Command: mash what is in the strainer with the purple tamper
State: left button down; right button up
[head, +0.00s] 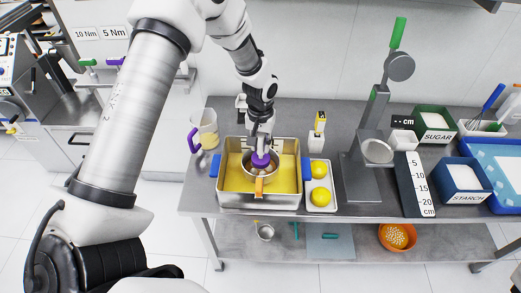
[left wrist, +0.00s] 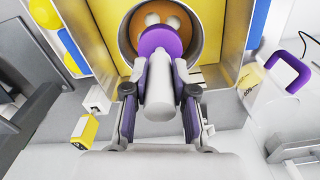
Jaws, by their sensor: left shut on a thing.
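My left gripper (head: 262,137) is shut on the handle of the purple tamper, above the strainer. The tamper's pale grey handle (left wrist: 160,100) stands between my two fingers in the left wrist view. Its purple disc (left wrist: 163,40) is at the mouth of the strainer; it also shows in the head view (head: 260,160). The strainer (head: 249,173) is a round metal bowl with an orange handle (head: 259,187), set in a steel pan. Orange-brown pieces (left wrist: 178,20) lie inside it, partly hidden by the disc. I cannot tell whether the disc touches them. My right gripper is not in view.
The steel pan (head: 262,202) holds yellow liquid and has blue handles. A jug with a purple handle (head: 206,128) stands to its left.

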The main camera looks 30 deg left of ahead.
aim_at(260, 152)
pick_arm(q)
jog(key=shift+f, duration=0.1)
jog(key=shift+f+b, duration=1.1)
jog(key=shift+f, duration=0.95)
jog(key=shift+r, duration=0.15)
jog(key=shift+p, duration=0.4)
jog(key=shift+s+p, duration=0.1)
jog(key=shift+p, duration=0.2)
